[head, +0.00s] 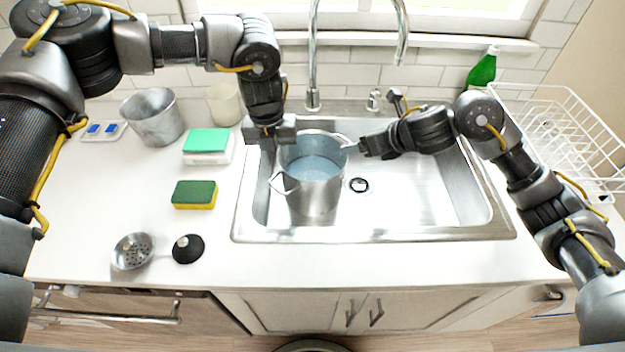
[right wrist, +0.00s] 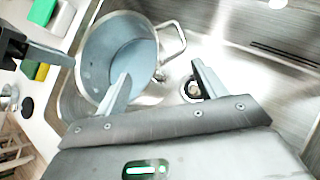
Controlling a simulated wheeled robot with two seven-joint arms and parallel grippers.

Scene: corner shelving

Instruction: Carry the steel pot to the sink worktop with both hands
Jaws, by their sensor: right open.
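The steel pot (head: 318,197) stands upright in the left part of the sink basin, with bluish content or a bluish inside. One loop handle (head: 345,142) points to the back right, the other (head: 282,183) to the front left. The pot also shows in the right wrist view (right wrist: 95,50). My right gripper (head: 363,147) is open and empty, close to the back-right handle; that handle lies beyond its fingertips (right wrist: 160,70) in the wrist view. My left gripper (head: 271,143) hangs above the pot's back-left rim, apart from the front-left handle; its jaw gap is unclear.
A faucet (head: 313,60) rises behind; a dish rack (head: 560,125) stands right.

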